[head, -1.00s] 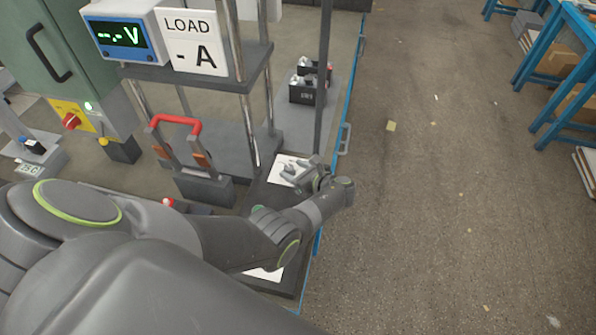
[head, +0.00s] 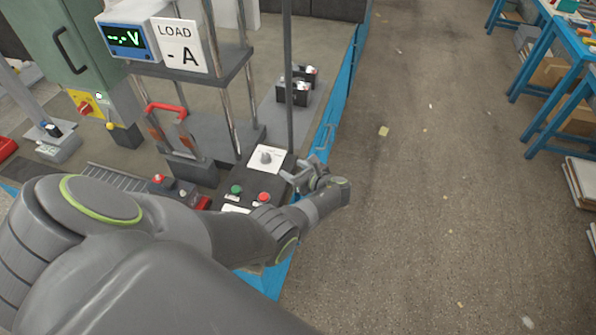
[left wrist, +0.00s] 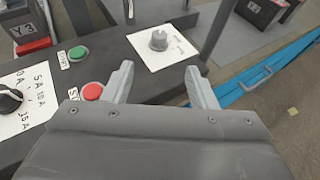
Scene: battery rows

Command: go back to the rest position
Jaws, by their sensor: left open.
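My left gripper (head: 304,178) is open and empty. In the head view it hangs at the right edge of the bench, beside a dark control panel (head: 224,183). In the left wrist view its two fingers (left wrist: 158,84) stand apart with nothing between them. Beyond them is a grey knob (left wrist: 158,40) on a white plate. A red button (left wrist: 92,91) lies close to the left finger, and a green button (left wrist: 78,53) is farther left. I cannot tell whether the finger touches the panel. My right gripper is out of view.
A meter (head: 128,38) and a LOAD sign (head: 180,46) stand on a shelf over the bench. A red-handled switch (head: 167,112) is below. Dark batteries (head: 294,92) sit farther back.

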